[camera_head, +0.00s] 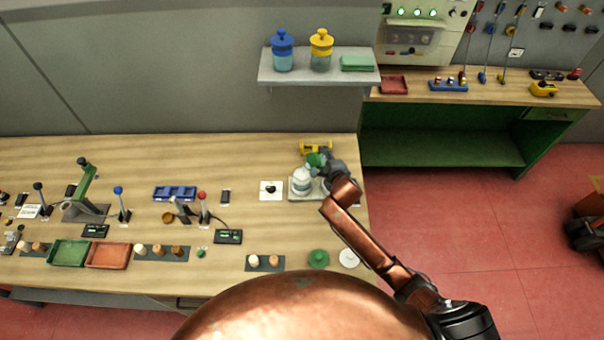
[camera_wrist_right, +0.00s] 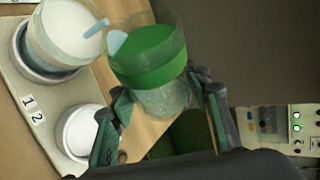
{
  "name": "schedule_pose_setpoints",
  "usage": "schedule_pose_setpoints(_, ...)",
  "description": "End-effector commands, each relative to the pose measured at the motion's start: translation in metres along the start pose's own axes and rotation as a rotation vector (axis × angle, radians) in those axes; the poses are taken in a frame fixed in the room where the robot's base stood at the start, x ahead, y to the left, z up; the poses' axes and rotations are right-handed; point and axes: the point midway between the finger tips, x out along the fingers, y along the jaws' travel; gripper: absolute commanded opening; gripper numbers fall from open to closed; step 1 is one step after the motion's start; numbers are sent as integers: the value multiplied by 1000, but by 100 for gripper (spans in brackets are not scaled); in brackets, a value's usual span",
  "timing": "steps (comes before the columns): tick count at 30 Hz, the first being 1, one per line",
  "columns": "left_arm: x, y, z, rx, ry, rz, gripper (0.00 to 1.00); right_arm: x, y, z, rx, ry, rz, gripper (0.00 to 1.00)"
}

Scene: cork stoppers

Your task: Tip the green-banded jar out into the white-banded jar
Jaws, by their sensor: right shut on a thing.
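The green-banded jar (camera_wrist_right: 155,68) is shut between the fingers of my right gripper (camera_wrist_right: 162,108), off the tray. In the head view the jar (camera_head: 314,160) shows small and tilted, partly hidden by my right gripper (camera_head: 324,165), beside and above the white-banded jar (camera_head: 302,183). The white-banded jar (camera_wrist_right: 68,38) stands upright on the tray, close to the held jar's mouth. A pale blue bit shows at the held jar's mouth and a pale blue strip over the other's rim; I cannot tell whether it is flowing contents. My left gripper is not in view.
The tray (camera_wrist_right: 22,122) is marked 1 and 2 and has an empty round place (camera_wrist_right: 82,132). A green lid (camera_head: 318,259) and a white disc (camera_head: 349,258) lie near the front edge. A yellow item (camera_head: 316,146) stands behind; a white card (camera_head: 271,190) lies left.

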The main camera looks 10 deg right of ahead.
Motion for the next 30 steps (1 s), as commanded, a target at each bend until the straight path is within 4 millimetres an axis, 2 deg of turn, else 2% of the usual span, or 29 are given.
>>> schedule_pose_setpoints(30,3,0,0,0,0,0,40,-3,-3,6,-61,28,-28,10)
